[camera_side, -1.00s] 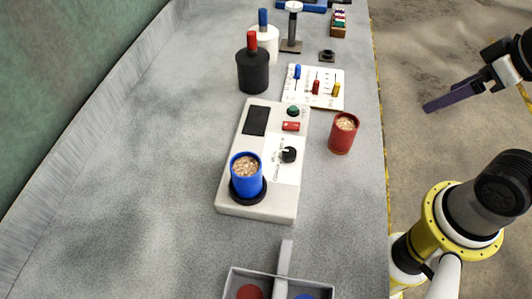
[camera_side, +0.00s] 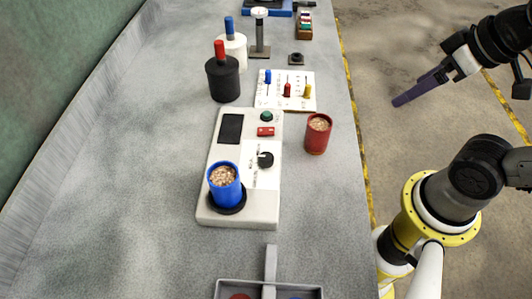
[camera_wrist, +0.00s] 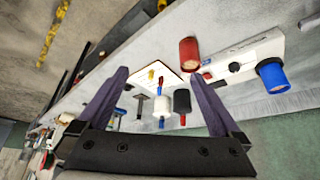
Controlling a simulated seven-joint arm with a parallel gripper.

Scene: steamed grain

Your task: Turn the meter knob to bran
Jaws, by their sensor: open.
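The meter is a pale box (camera_side: 210,187) on the grey bench, with a dark display, a green button, a red switch and a black knob (camera_side: 265,159) beside a white label. The label's words are too small to read. A blue cup of grain (camera_side: 225,186) stands on the meter's round black pad. The knob (camera_wrist: 234,67) also shows in the wrist view. My gripper (camera_wrist: 161,95) is open and empty in the wrist view, its two purple fingers spread apart. In the side view my gripper (camera_side: 400,100) is off the bench's right edge, well away from the knob.
A red cup of grain (camera_side: 317,135) stands right of the meter. Behind are a white card with coloured pegs (camera_side: 272,97), a black bottle with a red top (camera_side: 222,82) and a white one with blue (camera_side: 236,45). A divided tray (camera_side: 230,289) lies in front.

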